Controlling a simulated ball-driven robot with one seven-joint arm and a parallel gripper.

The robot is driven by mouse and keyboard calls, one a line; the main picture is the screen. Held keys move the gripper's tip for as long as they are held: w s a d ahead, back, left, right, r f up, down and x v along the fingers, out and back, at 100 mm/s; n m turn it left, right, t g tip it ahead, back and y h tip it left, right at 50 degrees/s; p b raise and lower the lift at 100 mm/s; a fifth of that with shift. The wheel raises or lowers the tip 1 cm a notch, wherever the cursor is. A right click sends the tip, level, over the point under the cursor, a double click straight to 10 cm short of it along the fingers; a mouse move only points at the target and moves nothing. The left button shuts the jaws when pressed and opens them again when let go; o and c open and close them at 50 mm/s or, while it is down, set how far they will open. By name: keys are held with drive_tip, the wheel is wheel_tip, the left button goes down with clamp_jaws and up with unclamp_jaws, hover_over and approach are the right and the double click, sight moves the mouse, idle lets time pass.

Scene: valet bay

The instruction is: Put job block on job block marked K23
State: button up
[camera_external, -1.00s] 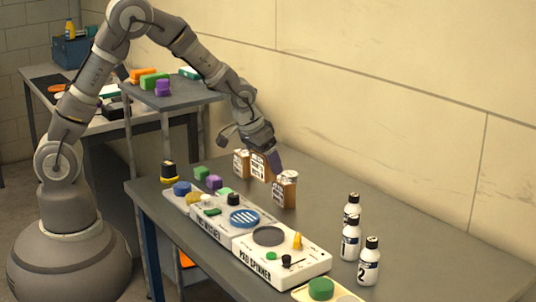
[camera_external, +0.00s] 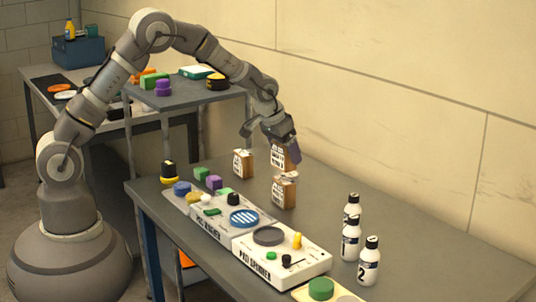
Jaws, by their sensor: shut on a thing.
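My gripper (camera_external: 284,144) is shut on a brown job block with a white label (camera_external: 277,158), held above the back of the grey table. A second brown job block with a white label (camera_external: 284,192) stands on the table just below and in front of the held one. A third, similar job block (camera_external: 243,164) stands to the left. The label marks are too small to read, so I cannot tell which block is K23. The held block's lower part is hidden behind the front block, and a gap between them is hard to judge.
The pad spinner panel (camera_external: 310,260) and another panel with knobs and buttons lie along the table's front edge. Several white bottles with black caps (camera_external: 350,240) stand at the right. Small green and purple blocks (camera_external: 214,182) lie at the left. The wall is close behind.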

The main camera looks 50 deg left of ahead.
sight(286, 160)
drive_tip(key=shift+w+f+b, duration=0.2)
drive_tip(key=shift+f+b, duration=0.5)
drive_tip(key=shift+f, duration=1.05)
drive_tip(key=shift+f, duration=0.15)
drive_tip(key=o, duration=1)
drive_tip(key=shift+o, duration=0.2)
drive_tip(key=shift+r, duration=0.3)
drive_tip(key=p+v, duration=0.3)
drive_tip(key=v, duration=0.8)
drive_tip(key=shift+s+r, duration=0.3)
